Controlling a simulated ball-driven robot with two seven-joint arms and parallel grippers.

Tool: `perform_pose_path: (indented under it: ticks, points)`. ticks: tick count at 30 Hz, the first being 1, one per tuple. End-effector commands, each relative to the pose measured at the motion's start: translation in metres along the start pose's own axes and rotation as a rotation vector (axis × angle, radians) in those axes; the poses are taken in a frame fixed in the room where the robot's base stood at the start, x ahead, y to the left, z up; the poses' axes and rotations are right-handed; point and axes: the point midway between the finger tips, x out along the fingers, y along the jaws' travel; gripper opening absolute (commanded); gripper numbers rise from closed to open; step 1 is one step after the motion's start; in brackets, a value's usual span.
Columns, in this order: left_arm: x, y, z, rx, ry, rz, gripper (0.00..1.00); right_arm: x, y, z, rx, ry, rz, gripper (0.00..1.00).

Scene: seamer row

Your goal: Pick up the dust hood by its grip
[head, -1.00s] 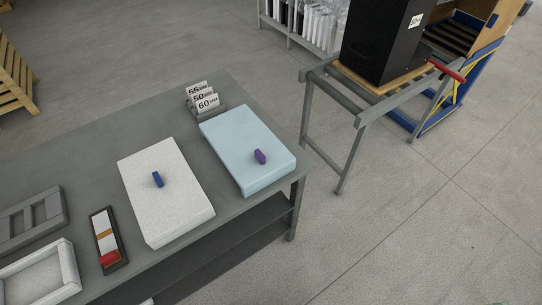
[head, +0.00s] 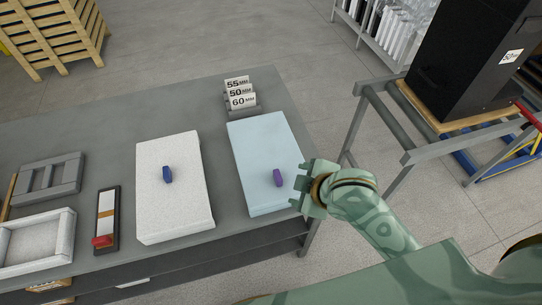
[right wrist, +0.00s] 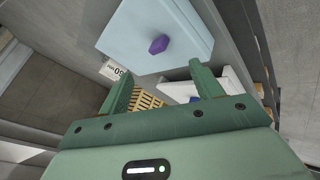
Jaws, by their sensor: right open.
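Two flat blocks with small grips on top lie on the grey table; I cannot tell by looks alone which is the dust hood. The light blue block (head: 255,143) bears a purple grip (head: 278,178). The white block (head: 172,212), to its left, bears a dark blue grip (head: 167,174). My right gripper (head: 304,187) is open and empty at the light blue block's right edge, beside the purple grip and apart from it. In the right wrist view, the purple grip (right wrist: 158,44) lies just beyond the open fingers (right wrist: 158,74). My left gripper is out of view.
Number cards (head: 241,97) stand behind the light blue block. A red-ended strip gauge (head: 106,222), a white tray (head: 70,240) and a grey frame (head: 48,180) lie at left. A roller stand (head: 410,157) with a black box (head: 468,65) stands right, beyond a floor gap.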

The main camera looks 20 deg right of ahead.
Motion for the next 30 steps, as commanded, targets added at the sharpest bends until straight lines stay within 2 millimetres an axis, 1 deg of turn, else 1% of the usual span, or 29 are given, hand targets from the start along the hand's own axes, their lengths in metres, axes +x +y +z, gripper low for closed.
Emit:
perform_pose_path:
  ticks: [1,4,6,8,9,11,14,15,18,21,23,25,26,30]
  points:
    - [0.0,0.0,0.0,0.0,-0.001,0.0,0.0,0.005,0.002,-0.015,-0.051,0.038,-0.031,0.65]
    - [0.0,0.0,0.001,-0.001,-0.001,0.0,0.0,0.015,-0.002,-0.041,-0.159,0.109,-0.125,0.65]
    - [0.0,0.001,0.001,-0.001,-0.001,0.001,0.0,0.021,-0.003,-0.054,-0.242,0.144,-0.201,0.65]
    - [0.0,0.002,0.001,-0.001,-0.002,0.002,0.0,0.026,-0.002,-0.06,-0.316,0.162,-0.275,0.65]
    - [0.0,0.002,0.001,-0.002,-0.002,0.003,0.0,0.029,0.002,-0.062,-0.363,0.164,-0.326,0.65]
    - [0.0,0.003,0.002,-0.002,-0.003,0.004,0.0,0.032,0.013,-0.058,-0.421,0.154,-0.408,0.65]
    - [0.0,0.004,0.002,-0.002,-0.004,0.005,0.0,0.029,0.044,-0.042,-0.458,0.109,-0.529,0.65]
    - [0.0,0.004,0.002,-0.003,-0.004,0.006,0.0,0.026,0.058,-0.035,-0.453,0.093,-0.565,0.65]
    - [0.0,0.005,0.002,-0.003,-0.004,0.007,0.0,0.016,0.088,-0.023,-0.417,0.066,-0.626,0.65]
    - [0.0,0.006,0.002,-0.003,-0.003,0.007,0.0,0.008,0.108,-0.016,-0.379,0.056,-0.656,0.65]
    - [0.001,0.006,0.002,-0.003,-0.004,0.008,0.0,0.008,0.111,-0.013,-0.366,0.055,-0.668,0.65]
    - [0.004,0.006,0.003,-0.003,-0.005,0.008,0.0,0.013,0.108,-0.012,-0.358,0.056,-0.676,0.65]
    - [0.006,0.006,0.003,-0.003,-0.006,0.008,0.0,0.018,0.104,-0.011,-0.357,0.056,-0.678,0.65]
    - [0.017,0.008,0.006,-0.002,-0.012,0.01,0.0,0.046,0.081,-0.009,-0.356,0.056,-0.68,0.65]
